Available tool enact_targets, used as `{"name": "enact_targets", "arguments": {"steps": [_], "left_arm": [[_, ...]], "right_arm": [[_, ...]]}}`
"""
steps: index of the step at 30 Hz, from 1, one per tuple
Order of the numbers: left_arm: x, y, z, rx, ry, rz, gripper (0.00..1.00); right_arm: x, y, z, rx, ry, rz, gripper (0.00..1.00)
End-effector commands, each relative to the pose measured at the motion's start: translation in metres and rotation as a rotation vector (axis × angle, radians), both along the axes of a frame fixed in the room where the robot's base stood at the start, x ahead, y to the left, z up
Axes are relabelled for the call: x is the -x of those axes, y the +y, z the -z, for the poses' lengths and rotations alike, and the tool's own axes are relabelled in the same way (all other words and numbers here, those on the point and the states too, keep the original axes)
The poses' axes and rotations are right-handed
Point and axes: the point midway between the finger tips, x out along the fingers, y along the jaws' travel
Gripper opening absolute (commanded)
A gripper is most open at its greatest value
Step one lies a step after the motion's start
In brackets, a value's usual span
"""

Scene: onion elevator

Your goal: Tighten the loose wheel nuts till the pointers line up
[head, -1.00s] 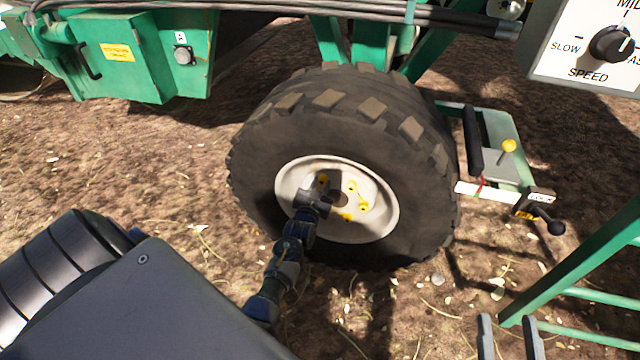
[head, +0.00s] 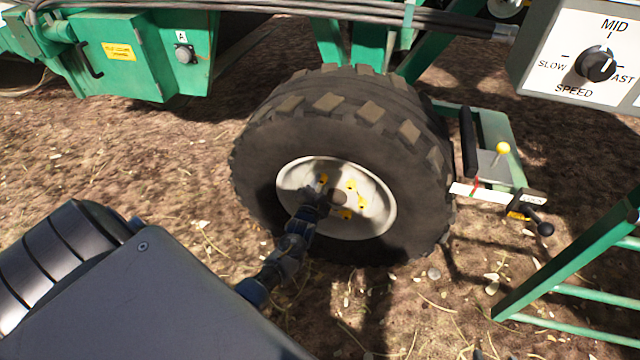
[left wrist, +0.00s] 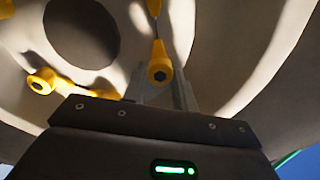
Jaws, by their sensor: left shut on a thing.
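The wheel's pale hub (head: 375,215) carries several nuts with yellow pointers, such as one at the upper left (head: 323,179) and another on the right (head: 351,186). My left gripper (head: 322,196) is at the left part of the hub. In the left wrist view, my left gripper (left wrist: 162,88) is shut on a wheel nut (left wrist: 158,66), whose yellow pointer points up in the picture. Another yellow nut (left wrist: 41,80) sits to the left, its pointer toward the right. The gripper hides part of the hub in the head view. Only possible tips of my right gripper show at the bottom edge.
The black tyre (head: 350,120) surrounds the hub. A speed dial panel (head: 590,65) is at the upper right. Bare ground lies left of the tyre.

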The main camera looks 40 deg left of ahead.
Motion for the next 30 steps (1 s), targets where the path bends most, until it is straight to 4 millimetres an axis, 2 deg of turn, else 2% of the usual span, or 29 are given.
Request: {"name": "enact_targets", "arguments": {"steps": [14,15,20,30], "left_arm": [[0.0006,0.0001,0.0012,-0.017,0.008,-0.001,0.05],[0.0006,0.0001,0.0012,-0.016,0.008,-0.001,0.29],[0.0003,0.0000,0.0008,-0.016,0.007,0.000,0.49],[0.0035,-0.0014,0.0001,-0.015,0.006,0.001,0.49]], "right_arm": [[0.0012,-0.0021,0.0028,0.007,0.018,0.005,0.48],[0.0012,-0.0022,0.0028,0.007,0.018,0.005,0.48],[0.0012,-0.0022,0.0028,0.006,0.017,0.005,0.48],[0.0015,-0.0027,0.0025,0.009,0.023,0.006,0.48]]}}
